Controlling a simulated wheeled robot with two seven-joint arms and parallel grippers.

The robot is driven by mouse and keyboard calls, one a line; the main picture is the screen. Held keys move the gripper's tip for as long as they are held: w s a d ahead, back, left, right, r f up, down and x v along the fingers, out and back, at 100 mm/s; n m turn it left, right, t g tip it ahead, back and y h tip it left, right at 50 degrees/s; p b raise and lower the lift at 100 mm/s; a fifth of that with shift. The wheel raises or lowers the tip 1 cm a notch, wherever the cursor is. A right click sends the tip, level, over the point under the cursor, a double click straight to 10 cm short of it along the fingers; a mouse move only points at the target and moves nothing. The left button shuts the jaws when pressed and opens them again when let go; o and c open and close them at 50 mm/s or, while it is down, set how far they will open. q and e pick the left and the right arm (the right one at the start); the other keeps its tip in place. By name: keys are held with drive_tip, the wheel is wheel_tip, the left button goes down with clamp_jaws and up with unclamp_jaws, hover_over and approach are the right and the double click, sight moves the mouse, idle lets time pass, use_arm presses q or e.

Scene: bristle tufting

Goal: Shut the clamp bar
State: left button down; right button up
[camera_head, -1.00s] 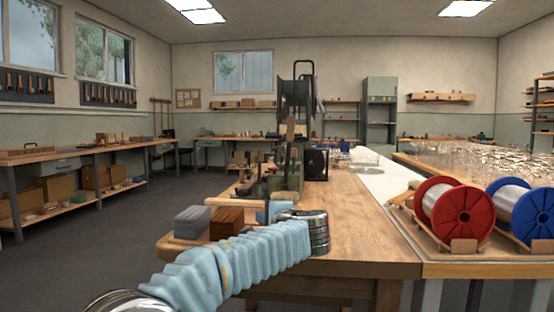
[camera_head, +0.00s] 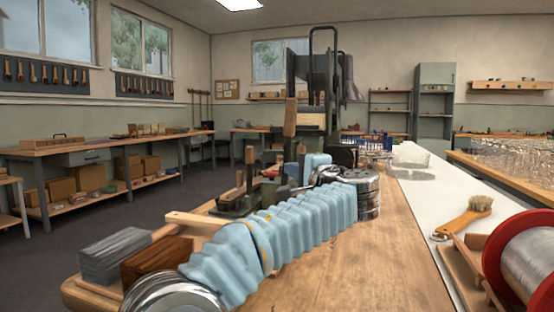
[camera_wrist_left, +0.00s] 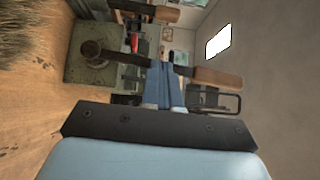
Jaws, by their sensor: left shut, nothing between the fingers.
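A green bench fixture (camera_head: 238,196) stands near the table's left edge, with upright dark levers that have wooden grips (camera_head: 250,155). I take one of these levers to be the clamp bar, but cannot tell for sure. My left gripper (camera_head: 300,163) is beyond the ribbed blue sleeve, close to the fixture and partly hidden by my wrist. In the left wrist view, its blue fingers (camera_wrist_left: 163,72) are shut and empty, close to a dark lever with a wooden grip (camera_wrist_left: 216,77). Whether they touch it is unclear. My right gripper is out of view.
A tall dark machine (camera_head: 318,85) with a wooden handle (camera_head: 290,118) rises behind the fixture. Grey (camera_head: 112,258) and brown (camera_head: 155,262) blocks lie at the near left. A brush (camera_head: 465,217) and a red spool (camera_head: 525,260) are at right. The middle tabletop is bare.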

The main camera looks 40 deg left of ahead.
use_arm(q)
drive_tip(key=shift+w+r, duration=0.1)
drive_tip(key=shift+w, duration=0.05)
drive_tip(key=p, duration=0.2)
approach(254, 157)
drive_tip(key=w+a, duration=0.2)
drive_tip(key=w, duration=0.2)
drive_tip(key=shift+s+a+b, duration=0.2)
drive_tip(key=shift+s+a, duration=0.1)
drive_tip(key=shift+a, duration=0.5)
drive_tip(key=shift+s+a+b, duration=0.15)
drive_tip(key=shift+s+a, duration=0.2)
drive_tip(key=shift+a, duration=0.45)
